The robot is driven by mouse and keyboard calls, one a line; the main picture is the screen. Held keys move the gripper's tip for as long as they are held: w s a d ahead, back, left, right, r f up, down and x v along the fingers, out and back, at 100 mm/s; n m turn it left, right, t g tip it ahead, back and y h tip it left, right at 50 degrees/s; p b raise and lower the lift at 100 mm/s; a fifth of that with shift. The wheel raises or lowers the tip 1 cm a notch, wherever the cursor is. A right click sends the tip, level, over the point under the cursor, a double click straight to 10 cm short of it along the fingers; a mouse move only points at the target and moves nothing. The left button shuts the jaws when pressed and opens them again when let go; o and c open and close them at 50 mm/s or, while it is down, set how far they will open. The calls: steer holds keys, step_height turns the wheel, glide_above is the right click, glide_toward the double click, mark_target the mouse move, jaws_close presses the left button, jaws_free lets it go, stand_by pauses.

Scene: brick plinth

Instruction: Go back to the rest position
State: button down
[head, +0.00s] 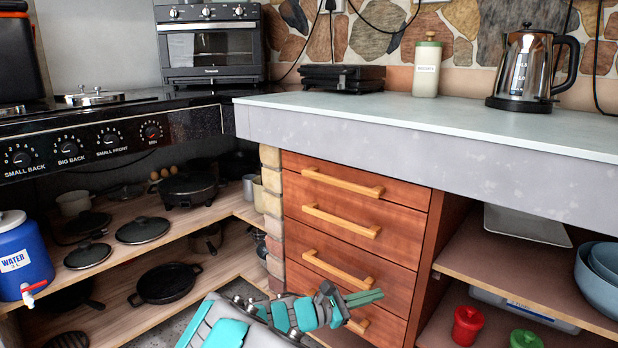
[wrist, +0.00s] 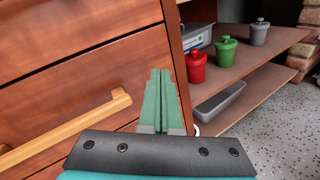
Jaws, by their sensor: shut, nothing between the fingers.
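My gripper (head: 366,298) is in front of the lower drawers of the wooden drawer unit (head: 357,217) in the head view. Its green fingers lie together, shut and empty, pointing right. In the wrist view my gripper (wrist: 160,88) shows its two fingers side by side in front of the unit's right edge. A wooden drawer handle (wrist: 70,128) is to the left of the fingers. The drawers appear closed. My gripper hides part of the lowest handle in the head view.
A pale counter (head: 440,118) overhangs the drawers and bears a kettle (head: 524,68). Open shelves on the right hold a red pot (head: 467,326), a green pot and blue bowls (head: 597,268). Left shelves hold pans and a blue water container (head: 22,255). Speckled floor (wrist: 240,150) is clear at right.

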steer(key=s+d+r+m+g+y+p, duration=0.1)
steer(key=s+d+r+m+g+y, duration=0.15)
steer(key=s+d+m, duration=0.35)
steer(key=s+d+r+m+g+y+p, duration=0.1)
steer(key=s+d+r+m+g, duration=0.2)
steer(key=s, duration=0.5)
steer(key=s+d+r+m+g+y+p, duration=0.1)
steer(key=s+d+r+m+g+y, duration=0.15)
steer(key=s+d+g, duration=0.35)
steer(key=s+a+m+t+y+p, duration=0.1)
steer(key=s+a+m+y, duration=0.2)
steer(key=s, duration=0.7)
steer(key=s+a+m+t+y+p, duration=0.2)
steer(key=s+a+m+y, duration=0.2)
steer(key=s+a, duration=0.6)
steer(key=a+r+y, duration=0.1)
steer(key=y, duration=0.1)
steer(key=shift+a+y, duration=0.35)
steer(key=shift+y, duration=0.05)
